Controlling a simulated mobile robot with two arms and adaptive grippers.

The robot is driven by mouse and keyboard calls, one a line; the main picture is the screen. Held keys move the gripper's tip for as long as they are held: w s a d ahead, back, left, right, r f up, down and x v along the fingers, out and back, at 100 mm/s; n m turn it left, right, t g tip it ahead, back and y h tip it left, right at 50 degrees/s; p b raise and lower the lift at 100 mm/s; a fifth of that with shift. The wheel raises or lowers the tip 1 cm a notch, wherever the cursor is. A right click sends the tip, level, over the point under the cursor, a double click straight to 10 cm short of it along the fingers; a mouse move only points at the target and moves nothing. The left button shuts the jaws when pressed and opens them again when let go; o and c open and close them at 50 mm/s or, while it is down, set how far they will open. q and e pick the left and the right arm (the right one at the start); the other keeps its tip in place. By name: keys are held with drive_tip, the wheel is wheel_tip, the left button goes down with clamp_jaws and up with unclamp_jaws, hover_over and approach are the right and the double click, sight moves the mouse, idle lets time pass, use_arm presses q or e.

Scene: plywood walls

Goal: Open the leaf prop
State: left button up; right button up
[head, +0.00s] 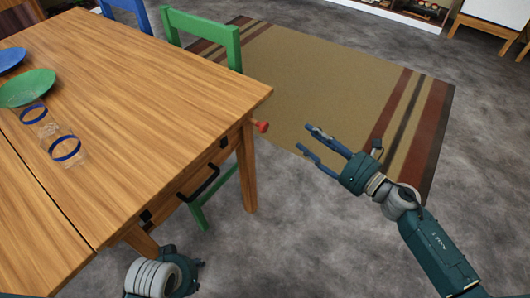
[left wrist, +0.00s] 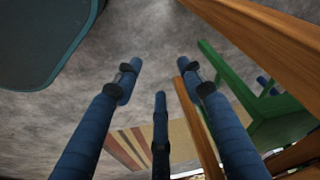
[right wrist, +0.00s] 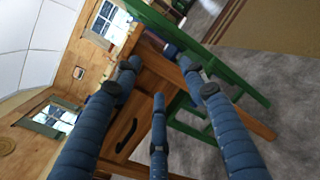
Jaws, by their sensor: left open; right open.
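The wooden table (head: 150,90) fills the left of the head view. A red knob (head: 262,127) sticks out beside its near right corner, and a black handle (head: 200,183) is on the side below the top. The handle also shows in the right wrist view (right wrist: 125,135). I cannot tell for sure which part is the leaf prop. My right gripper (head: 328,143) is open and empty, right of the red knob and apart from it. My left gripper (head: 180,265) is low by the table's near side, its fingers mostly hidden there; the left wrist view shows them open and empty (left wrist: 160,75).
A green chair (head: 205,30) and a blue chair (head: 128,10) stand at the table's far side. Plates and two glasses (head: 63,147) are on the tabletop. A striped rug (head: 330,85) lies beyond on the grey floor.

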sight(266, 129)
drive_tip(key=s+a+r+n+g+y+b, duration=0.25)
drive_tip(key=a+n, duration=0.25)
drive_tip(key=n, duration=0.3)
drive_tip(key=x, duration=1)
drive_tip(key=shift+s+a+f, duration=0.15)
drive_tip(key=shift+s+f, duration=0.1)
drive_tip(key=shift+f, duration=0.1)
use_arm(q)
drive_tip(key=shift+s+a+f, duration=0.1)
drive_tip(key=shift+s+f, duration=0.15)
use_arm(e)
clamp_jaws()
